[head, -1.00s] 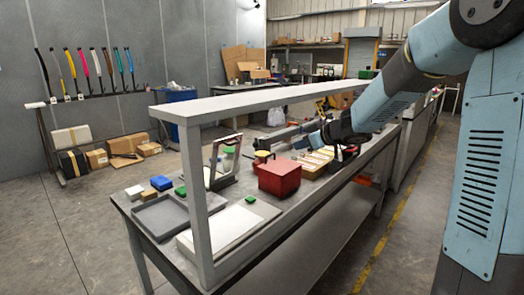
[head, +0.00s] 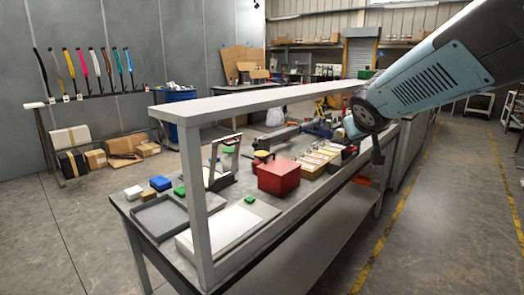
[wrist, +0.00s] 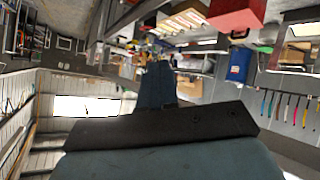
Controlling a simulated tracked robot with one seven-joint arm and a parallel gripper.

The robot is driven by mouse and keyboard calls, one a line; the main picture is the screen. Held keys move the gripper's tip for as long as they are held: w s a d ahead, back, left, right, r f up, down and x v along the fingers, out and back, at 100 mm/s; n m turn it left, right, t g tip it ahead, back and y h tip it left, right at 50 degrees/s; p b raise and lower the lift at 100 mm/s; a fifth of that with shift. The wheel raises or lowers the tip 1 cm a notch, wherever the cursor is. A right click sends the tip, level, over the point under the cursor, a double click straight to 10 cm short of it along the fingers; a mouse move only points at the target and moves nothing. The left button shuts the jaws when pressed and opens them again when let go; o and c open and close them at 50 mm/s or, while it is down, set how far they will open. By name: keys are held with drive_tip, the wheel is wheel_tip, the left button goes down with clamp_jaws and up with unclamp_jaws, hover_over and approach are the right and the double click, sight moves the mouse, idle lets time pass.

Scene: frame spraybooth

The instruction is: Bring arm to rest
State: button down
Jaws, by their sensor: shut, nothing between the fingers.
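My gripper (wrist: 156,75) shows in the wrist view as a dark crossbar with a narrow blue-grey part reaching up from it; it is shut and empty. In the head view my arm comes in from the upper right, with a round dark joint over the right part of the bench. The gripper cannot be clearly made out there. The grey workbench (head: 300,205) with its raised shelf (head: 255,101) runs through the middle. A red box (head: 279,176) stands on it; it also shows in the wrist view (wrist: 236,17).
A row of small bins (head: 318,160), an upright metal frame (head: 217,165), a grey tray (head: 160,217) and a white slab (head: 218,229) are on the bench. A blue barrel (head: 181,108) stands behind.

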drive_tip(key=s+a+f+m+g+y, duration=0.1)
drive_tip(key=s+f+g, duration=0.1)
drive_tip(key=s, duration=0.9)
drive_tip(key=s+f+m+g+y, duration=0.1)
drive_tip(key=s+f+g, duration=0.2)
drive_tip(key=s, duration=0.8)
drive_tip(key=shift+s+a+f+y, duration=0.35)
drive_tip(key=shift+f+y, duration=0.05)
drive_tip(key=shift+f, duration=0.05)
